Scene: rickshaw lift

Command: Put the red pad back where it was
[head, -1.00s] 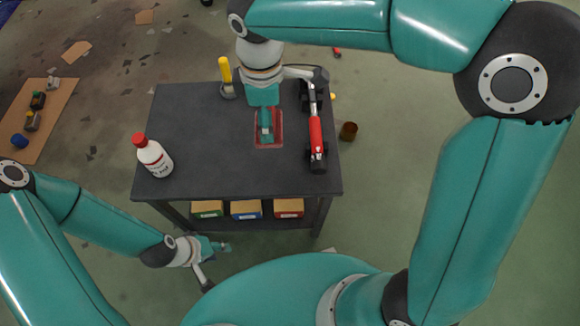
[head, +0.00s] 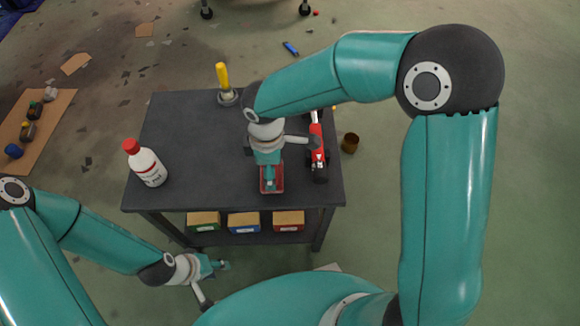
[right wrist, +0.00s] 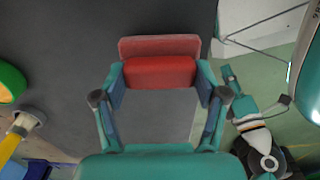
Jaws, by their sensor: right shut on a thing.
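The red pad (head: 272,187) is near the front edge of the dark table (head: 200,130). It also shows in the right wrist view, as a flat red plate with a thicker red block (right wrist: 160,72) on it. My right gripper (head: 270,174) is shut on this block from above, with a finger on each side. I cannot tell whether the pad touches the tabletop or is just above it. My left gripper (head: 222,266) is low, in front of the table and away from it. Its fingers are too small to read.
A white bottle with a red cap (head: 146,163) stands at the table's left. A yellow-handled tool (head: 225,85) stands at the back. A red and black device (head: 319,160) lies just right of my right gripper. Several boxes (head: 243,222) sit on the lower shelf. A brown can (head: 350,143) is on the floor.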

